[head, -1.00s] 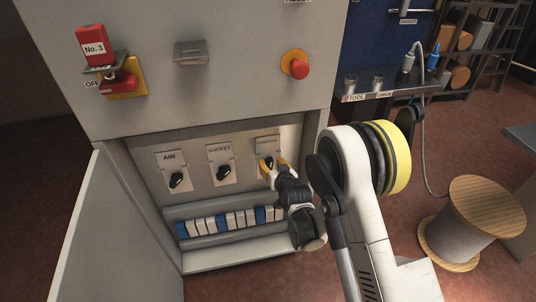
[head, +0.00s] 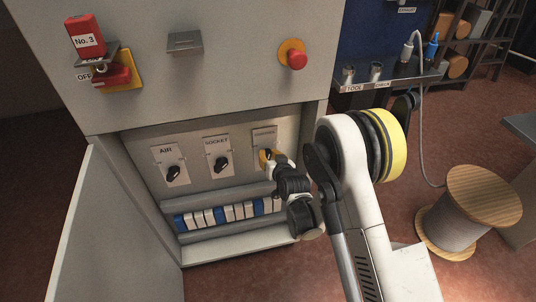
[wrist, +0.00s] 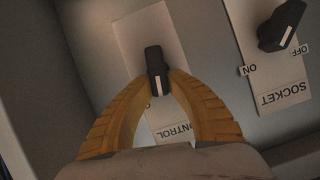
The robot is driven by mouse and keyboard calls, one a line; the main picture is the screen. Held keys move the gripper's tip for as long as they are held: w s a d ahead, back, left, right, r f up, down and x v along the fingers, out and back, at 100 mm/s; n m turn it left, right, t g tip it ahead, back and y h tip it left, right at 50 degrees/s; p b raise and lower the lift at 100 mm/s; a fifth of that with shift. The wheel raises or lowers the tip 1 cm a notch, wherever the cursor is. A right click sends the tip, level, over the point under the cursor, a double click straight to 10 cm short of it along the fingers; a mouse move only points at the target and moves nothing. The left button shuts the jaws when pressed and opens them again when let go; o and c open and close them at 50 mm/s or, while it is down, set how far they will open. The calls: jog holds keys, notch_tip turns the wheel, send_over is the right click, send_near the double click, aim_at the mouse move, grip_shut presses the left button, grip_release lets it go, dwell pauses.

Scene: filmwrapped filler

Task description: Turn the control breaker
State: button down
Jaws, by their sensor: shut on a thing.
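The control breaker (wrist: 153,60) is a black rotary knob on a pale plate lettered "CONTROL" (wrist: 176,132), the rightmost of three knobs in the open cabinet. My gripper (wrist: 158,80) has its two yellow fingers closed on the knob's sides in the wrist view. In the head view my gripper (head: 268,157) reaches the right-hand plate (head: 265,136) and covers most of that knob. The knob's white mark faces the gripper in the wrist view. The ON and OFF labels of this plate are hidden.
The SOCKET knob (head: 221,164) is just left of my gripper, and the AIR knob (head: 173,173) is farther left. A row of blue and white switches (head: 228,214) lies below. The cabinet door (head: 108,225) stands open at left. A red button (head: 297,59) is above.

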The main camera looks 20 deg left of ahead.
aim_at(267, 131)
jog(key=m, duration=0.1)
jog(key=m+y, duration=0.1)
jog(key=shift+w+d+f+m+g+y, duration=0.1)
jog(key=shift+w+d+m+g+y, duration=0.2)
jog(key=shift+m, duration=0.1)
jog(key=shift+d+f+m+y, duration=0.15)
jog(key=shift+m+y, duration=0.55)
jog(key=shift+m, duration=0.3)
jog(key=c, duration=1.3)
grip_release()
notch_tip(267, 131, up, 10)
